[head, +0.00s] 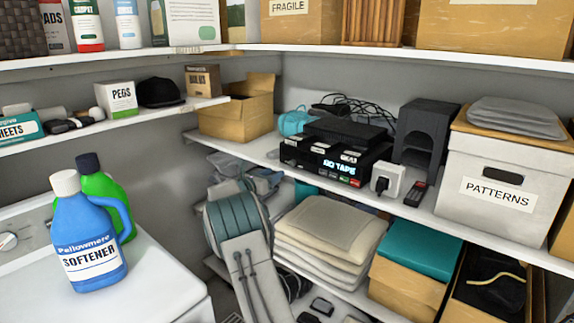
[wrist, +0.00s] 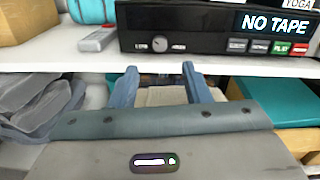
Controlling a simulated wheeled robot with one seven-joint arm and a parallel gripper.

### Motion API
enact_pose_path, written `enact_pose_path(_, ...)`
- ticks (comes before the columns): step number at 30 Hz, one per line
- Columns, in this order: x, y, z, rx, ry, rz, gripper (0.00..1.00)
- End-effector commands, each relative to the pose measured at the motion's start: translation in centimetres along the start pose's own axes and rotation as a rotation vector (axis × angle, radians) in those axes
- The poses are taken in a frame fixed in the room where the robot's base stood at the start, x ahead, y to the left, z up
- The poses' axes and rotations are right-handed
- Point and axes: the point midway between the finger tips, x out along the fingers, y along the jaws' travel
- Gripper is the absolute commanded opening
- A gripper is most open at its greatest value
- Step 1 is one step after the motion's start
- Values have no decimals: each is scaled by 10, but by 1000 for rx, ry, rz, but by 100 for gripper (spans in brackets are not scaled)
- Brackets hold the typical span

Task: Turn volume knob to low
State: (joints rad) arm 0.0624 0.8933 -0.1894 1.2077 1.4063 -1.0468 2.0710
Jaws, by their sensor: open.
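A black tape deck (head: 325,163) sits on the middle shelf, its lit display reading "NO TAPE". In the wrist view the deck (wrist: 215,30) fills the upper right, with a small round grey knob (wrist: 159,45) low on its front face, left of several coloured buttons. The knob's exact setting is too small to read. My gripper (wrist: 160,82) is open and empty, its two blue-grey fingers apart, below the knob in the picture and not touching it. In the head view the knob is too small to make out.
The shelf edge (wrist: 60,64) runs between my fingers and the deck in the wrist view. A teal object (head: 293,122) and a cardboard box (head: 236,117) stand left of the deck. A white plug adapter (head: 388,181) and remote (head: 416,194) lie right. Folded cushions (head: 330,230) are below.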

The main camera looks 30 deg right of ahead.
Motion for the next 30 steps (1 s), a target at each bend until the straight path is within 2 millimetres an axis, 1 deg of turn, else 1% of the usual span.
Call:
enact_pose_path(1, 13, -1, 3, -1, 0, -4, 43)
enact_pose_path(4, 35, -2, 3, -2, -1, -4, 43)
enact_pose_path(9, 62, -1, 2, -1, 0, -2, 43)
enact_pose_path(12, 73, 0, 2, 0, 0, -2, 43)
enact_pose_path(18, 84, 0, 0, -1, 0, 0, 43)
enact_pose_path(27, 85, 0, 0, -1, 0, 0, 43)
enact_pose_path(28, 85, 0, 0, -1, 0, 0, 38)
enact_pose_path(29, 85, 0, 0, -1, 0, 0, 29)
enact_pose_path(30, 85, 0, 0, -1, 0, 0, 18)
